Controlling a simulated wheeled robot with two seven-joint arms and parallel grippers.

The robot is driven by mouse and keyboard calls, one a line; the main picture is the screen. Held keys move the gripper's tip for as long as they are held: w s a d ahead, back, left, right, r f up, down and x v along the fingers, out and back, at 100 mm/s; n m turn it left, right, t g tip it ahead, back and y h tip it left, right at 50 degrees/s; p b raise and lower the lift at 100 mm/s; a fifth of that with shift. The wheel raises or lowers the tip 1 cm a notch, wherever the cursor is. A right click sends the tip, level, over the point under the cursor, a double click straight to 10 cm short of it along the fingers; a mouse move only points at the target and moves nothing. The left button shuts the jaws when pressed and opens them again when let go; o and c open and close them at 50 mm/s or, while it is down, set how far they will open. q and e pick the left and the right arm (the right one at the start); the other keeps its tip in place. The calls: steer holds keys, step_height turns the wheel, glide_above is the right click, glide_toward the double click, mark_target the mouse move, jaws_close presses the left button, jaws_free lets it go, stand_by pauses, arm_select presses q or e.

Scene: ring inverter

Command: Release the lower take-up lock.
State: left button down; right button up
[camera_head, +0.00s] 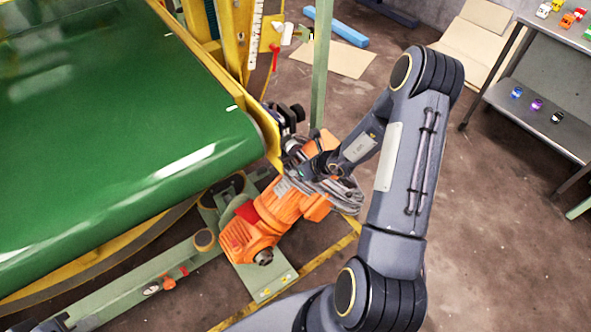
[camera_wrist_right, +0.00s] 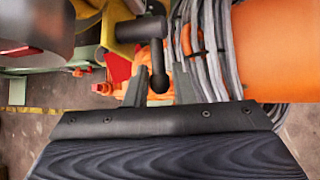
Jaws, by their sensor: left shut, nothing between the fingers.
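In the head view my right arm reaches to the conveyor's end corner, where the fingertips and the lever are hard to make out among cables. My left gripper is not in view.
The green conveyor belt (camera_head: 110,120) fills the left. An orange motor (camera_head: 265,222) sits below its end, with grey cables (camera_wrist_right: 207,50) close to my right fingers. A green post (camera_head: 321,65) stands near my wrist. A shelf table (camera_head: 550,120) is far right; floor between is clear.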

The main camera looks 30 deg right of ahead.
steer(key=v, duration=0.5)
steer(key=shift+p, duration=0.4)
